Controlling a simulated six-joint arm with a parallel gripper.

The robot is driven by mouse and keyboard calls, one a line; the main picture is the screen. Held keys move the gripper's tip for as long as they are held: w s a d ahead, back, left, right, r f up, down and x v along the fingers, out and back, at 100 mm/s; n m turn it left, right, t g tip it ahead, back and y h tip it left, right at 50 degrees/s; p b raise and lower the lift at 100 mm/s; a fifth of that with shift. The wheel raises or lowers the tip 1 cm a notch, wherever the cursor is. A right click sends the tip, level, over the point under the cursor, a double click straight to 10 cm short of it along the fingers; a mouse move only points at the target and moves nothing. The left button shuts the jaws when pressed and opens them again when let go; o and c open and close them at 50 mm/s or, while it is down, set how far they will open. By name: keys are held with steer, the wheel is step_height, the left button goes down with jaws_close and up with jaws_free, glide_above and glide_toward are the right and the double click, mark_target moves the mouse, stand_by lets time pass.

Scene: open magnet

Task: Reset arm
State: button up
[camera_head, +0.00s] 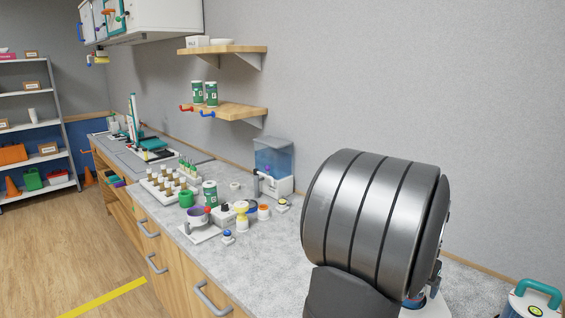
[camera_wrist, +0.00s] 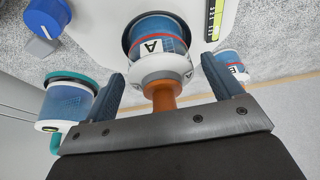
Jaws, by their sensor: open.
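In the wrist view my gripper (camera_wrist: 163,72) is open, with one dark blue finger on each side. Between the fingers is an orange stem (camera_wrist: 163,96) with a white collar (camera_wrist: 160,70), in line with a blue vessel marked A (camera_wrist: 157,42). A gap shows between the stem and each finger; I cannot tell how far apart they are in depth. In the head view my large grey arm link hides my gripper and most of what stands behind it.
A blue container with a teal rim (camera_wrist: 68,102) is close beside the left finger. A smaller vessel marked E (camera_wrist: 232,65) is by the right finger. A blue-topped knob (camera_wrist: 47,17) is at the upper left. Bottles and lab ware, including a green-labelled jar (camera_head: 210,194), crowd the grey counter (camera_head: 262,240).

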step_height(320, 180, up, 5)
steer(key=shift+f, duration=0.2)
steer(key=s+d+r, duration=0.5)
steer(key=s+r, duration=0.2)
steer(key=s, duration=0.4)
steer(key=w+d+f+m, duration=0.1)
steer(key=w+d+f, duration=0.5)
steer(key=w+d, duration=0.75)
steer(key=f, duration=0.4)
steer(key=s+f, duration=0.1)
steer(key=shift+d+f, duration=0.25)
steer(key=shift+f, duration=0.15)
